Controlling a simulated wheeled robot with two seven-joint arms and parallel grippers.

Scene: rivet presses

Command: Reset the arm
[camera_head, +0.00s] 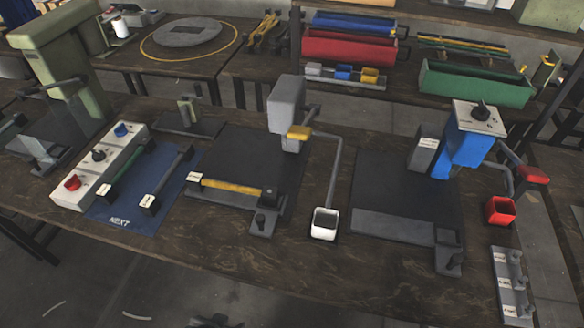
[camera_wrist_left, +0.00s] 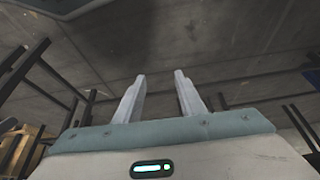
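My left gripper (camera_wrist_left: 159,75) shows in the left wrist view with its two pale fingers apart and nothing between them. Bare grey concrete and dark table legs lie beyond the fingers. In the head view I cannot make out either gripper clearly; a small dark shape at the bottom edge is too cut off to identify. The workbench (camera_head: 150,228) has a grey press with a yellow-ended lever (camera_head: 299,132) in the middle and a blue press (camera_head: 464,148) with a red-ended lever on the right. My right gripper is not seen.
A white button panel (camera_head: 86,190) and a blue mat (camera_head: 120,222) lie on the left of the bench. A green press (camera_head: 62,65) is at the far left. Open floor lies before the bench.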

